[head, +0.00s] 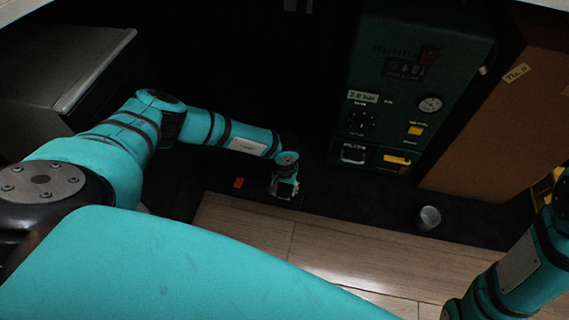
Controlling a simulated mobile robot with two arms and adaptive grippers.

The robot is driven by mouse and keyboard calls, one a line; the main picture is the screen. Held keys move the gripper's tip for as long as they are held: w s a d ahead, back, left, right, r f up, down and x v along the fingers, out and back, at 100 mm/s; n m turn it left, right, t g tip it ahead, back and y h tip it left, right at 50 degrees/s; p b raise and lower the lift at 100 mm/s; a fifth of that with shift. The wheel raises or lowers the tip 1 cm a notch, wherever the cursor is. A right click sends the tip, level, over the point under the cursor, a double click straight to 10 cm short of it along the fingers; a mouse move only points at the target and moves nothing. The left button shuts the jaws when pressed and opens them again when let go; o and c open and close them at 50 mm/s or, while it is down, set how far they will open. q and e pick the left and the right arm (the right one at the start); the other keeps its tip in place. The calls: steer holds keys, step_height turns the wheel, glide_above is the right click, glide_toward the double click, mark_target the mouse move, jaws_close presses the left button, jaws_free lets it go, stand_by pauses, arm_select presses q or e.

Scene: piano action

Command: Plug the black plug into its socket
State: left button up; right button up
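A dark green machine (419,55) with a control panel stands at the back, right of centre. Its lower front has a dark fitting with a pale rim (353,154), which may be a socket; it is too small to tell. My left gripper (284,190) points down over the dark floor strip, to the left of the machine and apart from it. Its fingers are small and dark, so whether they are open or hold anything is unclear. I cannot make out the black plug. My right arm shows at the lower right; its gripper is out of view.
A metal cup-like cylinder (429,217) stands on the dark strip (362,205). A small orange-red item (239,183) lies left of my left gripper. A brown board (500,120) stands right of the machine. A grey cabinet (60,70) is at the left. The wooden floor (340,255) looks clear.

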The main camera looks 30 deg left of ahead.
arm_select(q)
steer(key=o, duration=0.3)
steer(key=shift+r, duration=0.1)
steer(key=shift+r+p, duration=0.35)
steer(key=shift+p, duration=0.05)
step_height(320, 180, up, 3)
steer(key=shift+f+p, duration=0.1)
steer(key=shift+p, duration=1.1)
steer(key=s+d, duration=0.3)
steer(key=d, duration=0.6)
steer(key=s+d, duration=0.3)
steer(key=d, duration=0.6)
steer(key=s+d+p, duration=0.1)
steer(key=s+d, duration=0.2)
steer(key=d, duration=0.6)
steer(key=shift+s+f, duration=0.35)
steer(key=shift+s, duration=0.05)
